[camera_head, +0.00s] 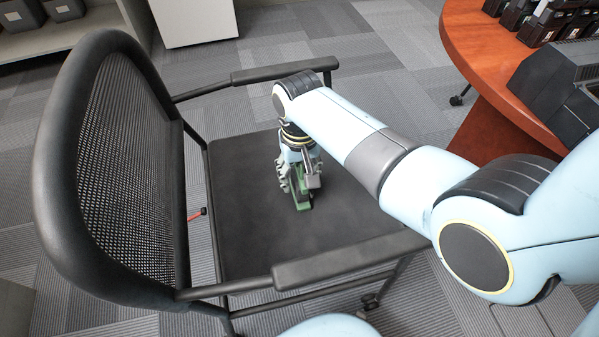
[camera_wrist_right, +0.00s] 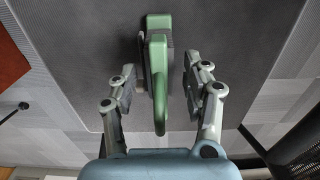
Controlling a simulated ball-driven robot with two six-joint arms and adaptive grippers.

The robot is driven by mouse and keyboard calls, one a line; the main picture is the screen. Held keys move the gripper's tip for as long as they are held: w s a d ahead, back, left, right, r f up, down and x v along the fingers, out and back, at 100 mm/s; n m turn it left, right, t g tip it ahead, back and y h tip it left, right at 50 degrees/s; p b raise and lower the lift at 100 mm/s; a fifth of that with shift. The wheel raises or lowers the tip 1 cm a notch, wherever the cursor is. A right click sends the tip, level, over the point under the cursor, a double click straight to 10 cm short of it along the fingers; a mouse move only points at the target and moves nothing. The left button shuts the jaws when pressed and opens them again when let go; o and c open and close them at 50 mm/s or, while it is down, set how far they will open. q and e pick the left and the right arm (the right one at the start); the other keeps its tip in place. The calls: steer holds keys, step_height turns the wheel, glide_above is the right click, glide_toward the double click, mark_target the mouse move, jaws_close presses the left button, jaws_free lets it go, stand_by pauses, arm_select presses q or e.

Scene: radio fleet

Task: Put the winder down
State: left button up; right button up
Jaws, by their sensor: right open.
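The winder is a green thing with a dark grey part (camera_head: 303,196), on the black seat of the chair (camera_head: 240,235). It also shows in the right wrist view (camera_wrist_right: 158,75), standing between the fingers of my right gripper. My right gripper (camera_head: 300,178) reaches down over the seat from the right. In the right wrist view its two fingers (camera_wrist_right: 157,88) are apart, one on each side of the winder, with a gap on both sides. In the head view the gripper hides part of the winder. My left gripper is not in view.
The chair has a mesh backrest (camera_head: 125,170) at the left and armrests at the far side (camera_head: 285,70) and near side (camera_head: 350,260). A round-edged wooden table (camera_head: 480,60) with black devices (camera_head: 545,20) stands at the right. The seat around the winder is clear.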

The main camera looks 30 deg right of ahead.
step_height(320, 180, up, 12)
steer(key=p, duration=0.4)
steer(key=shift+r, duration=0.15)
stand_by(0.3)
